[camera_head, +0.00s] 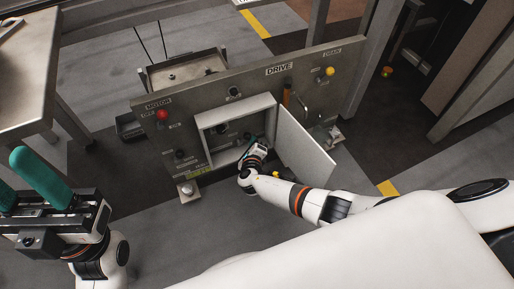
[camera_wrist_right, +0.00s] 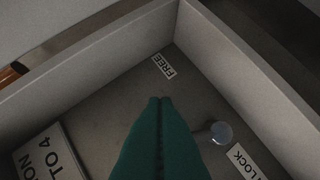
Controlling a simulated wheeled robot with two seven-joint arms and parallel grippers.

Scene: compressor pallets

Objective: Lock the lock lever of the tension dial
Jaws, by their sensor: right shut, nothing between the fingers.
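In the head view my right arm reaches to an open grey box (camera_head: 205,143) on the DRIVE panel, with the right gripper (camera_head: 248,143) at its opening. In the right wrist view the green fingers (camera_wrist_right: 160,102) are shut and empty, pointing into the box. A grey lever with a round end (camera_wrist_right: 221,132) is just right of the fingers; contact cannot be told. It lies nearer the LOCK label (camera_wrist_right: 245,161) than the FREE label (camera_wrist_right: 164,67). The fingers hide part of it. The dial itself cannot be made out. My left gripper (camera_head: 22,182) is open and empty, far from the panel.
The box door (camera_head: 306,157) stands open to the right, beside my right forearm. The panel (camera_head: 262,83) carries a red knob (camera_head: 162,114) and a yellow knob (camera_head: 330,71). A metal table (camera_head: 62,62) is at the upper left. Box walls surround the right fingers closely.

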